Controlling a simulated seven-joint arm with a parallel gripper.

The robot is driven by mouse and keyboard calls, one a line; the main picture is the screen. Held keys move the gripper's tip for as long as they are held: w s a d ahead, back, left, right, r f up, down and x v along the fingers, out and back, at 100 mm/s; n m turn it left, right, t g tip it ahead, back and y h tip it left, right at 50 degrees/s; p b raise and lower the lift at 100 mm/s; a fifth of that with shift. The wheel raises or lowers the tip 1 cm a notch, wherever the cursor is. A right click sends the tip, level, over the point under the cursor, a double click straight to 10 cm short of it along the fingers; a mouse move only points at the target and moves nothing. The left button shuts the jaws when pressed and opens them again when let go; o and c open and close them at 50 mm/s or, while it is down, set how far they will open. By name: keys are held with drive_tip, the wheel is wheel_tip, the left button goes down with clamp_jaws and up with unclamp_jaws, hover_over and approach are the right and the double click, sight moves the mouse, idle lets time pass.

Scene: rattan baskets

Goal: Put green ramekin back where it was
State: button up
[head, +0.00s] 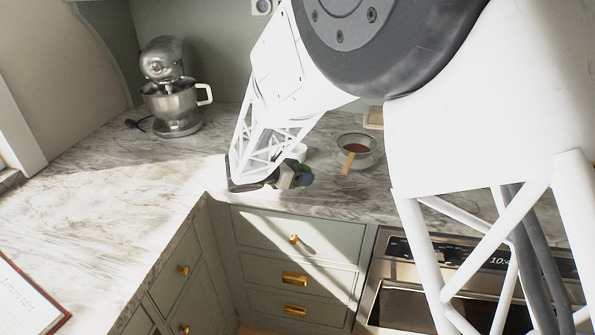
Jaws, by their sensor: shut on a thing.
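My gripper (298,180) is in the middle of the head view, over the counter near its front edge, above the drawers. It is shut on a small blue-green thing, most likely the green ramekin (303,170). Only a little of the ramekin shows; the gripper hides the rest. I cannot tell whether its base touches the counter.
A small white dish (299,151) stands just behind my gripper. A glass bowl (358,146) with brown contents and a wooden handle is to the right. A stand mixer (173,92) is at the back left.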

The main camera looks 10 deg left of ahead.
drive_tip(key=shift+w+a+f, duration=0.1)
drive_tip(key=shift+w+a, duration=0.25)
drive_tip(key=shift+w, duration=0.35)
drive_tip(key=shift+w+a+f, duration=0.1)
drive_tip(key=shift+w+a, duration=0.25)
drive_tip(key=shift+w, duration=0.4)
drive_tip(key=shift+w+a, duration=0.35)
drive_tip(key=shift+w, duration=0.35)
drive_tip(key=shift+f, duration=1.75)
drive_tip(key=shift+f, duration=0.15)
drive_tip(key=o, duration=1)
drive_tip(key=shift+s+a+r, duration=0.1)
drive_tip(key=shift+r, duration=0.1)
drive_tip(key=v, duration=1.1)
drive_tip(key=shift+s+a, duration=0.3)
